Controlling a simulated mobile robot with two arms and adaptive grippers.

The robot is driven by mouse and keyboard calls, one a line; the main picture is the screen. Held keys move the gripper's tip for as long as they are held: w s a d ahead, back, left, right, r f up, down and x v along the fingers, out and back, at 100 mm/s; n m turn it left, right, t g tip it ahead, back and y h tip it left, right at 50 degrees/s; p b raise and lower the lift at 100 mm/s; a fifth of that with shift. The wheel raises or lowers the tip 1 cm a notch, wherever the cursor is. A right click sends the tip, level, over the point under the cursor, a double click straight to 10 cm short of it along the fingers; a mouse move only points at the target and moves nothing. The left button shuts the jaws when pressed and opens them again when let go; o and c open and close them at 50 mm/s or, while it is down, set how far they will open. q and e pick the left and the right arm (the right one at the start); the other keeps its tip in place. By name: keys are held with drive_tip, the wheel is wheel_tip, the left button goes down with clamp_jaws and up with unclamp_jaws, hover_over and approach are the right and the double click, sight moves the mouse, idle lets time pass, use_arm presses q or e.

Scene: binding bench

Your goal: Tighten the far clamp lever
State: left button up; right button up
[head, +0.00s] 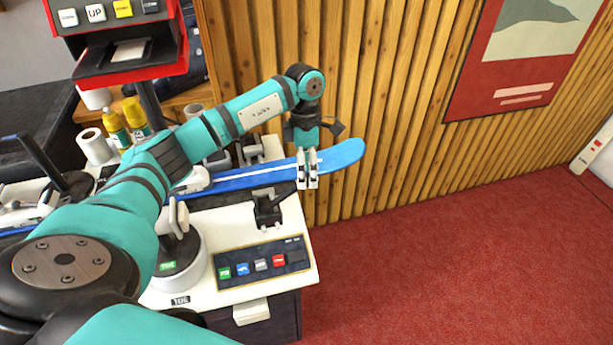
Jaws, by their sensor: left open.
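A blue ski (342,156) with a white stripe lies across the bench, its rounded tip reaching past the bench's right end. A dark clamp with a grey lever (250,148) stands behind the ski, partly hidden by my arm; its exact lever position is hard to tell. A second dark clamp (268,207) stands at the ski's near side. My left gripper (308,181) points down at the ski near its tip, right of both clamps, with its fingers open. I cannot tell whether the fingers touch the ski. My right gripper is not in view.
Yellow bottles (135,112) and a paper roll (95,146) stand at back left. A slatted wood wall (400,110) is close behind. Red floor is clear at right.

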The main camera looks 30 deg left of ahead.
sight(288, 193)
use_arm(q)
drive_tip(key=shift+s+d+f, duration=0.1)
drive_tip(key=shift+f, duration=0.7)
drive_tip(key=shift+s+d+f, duration=0.1)
drive_tip(key=shift+f, duration=0.65)
